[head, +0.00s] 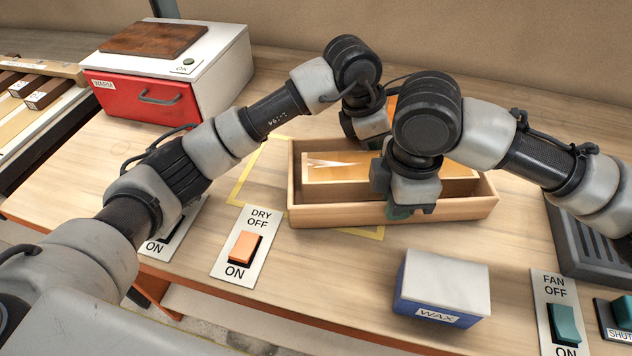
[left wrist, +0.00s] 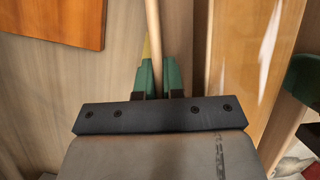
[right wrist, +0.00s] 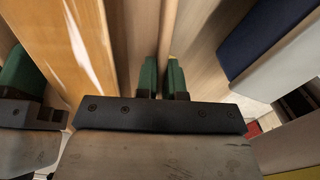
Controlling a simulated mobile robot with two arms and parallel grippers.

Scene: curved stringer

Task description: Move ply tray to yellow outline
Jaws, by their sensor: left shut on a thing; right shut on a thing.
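The ply tray (head: 330,214) is a long, open, light wooden box on the bench. The yellow outline (head: 243,180) shows on the bench to its left and along its front; the tray covers part of it and sits off to its right. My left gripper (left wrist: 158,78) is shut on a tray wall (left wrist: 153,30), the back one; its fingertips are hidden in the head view. My right gripper (head: 405,210) is shut on the front wall, and its green fingers also show around that wall in the right wrist view (right wrist: 164,80). I cannot tell if the tray is lifted.
A glossy wooden piece (head: 340,172) lies in the tray. A wax block (head: 443,280) stands in front, between the dry switch (head: 245,246) and the fan switch (head: 564,322). A red-fronted warmer (head: 145,98) stands back left. An orange thing (head: 391,104) is partly hidden behind the tray.

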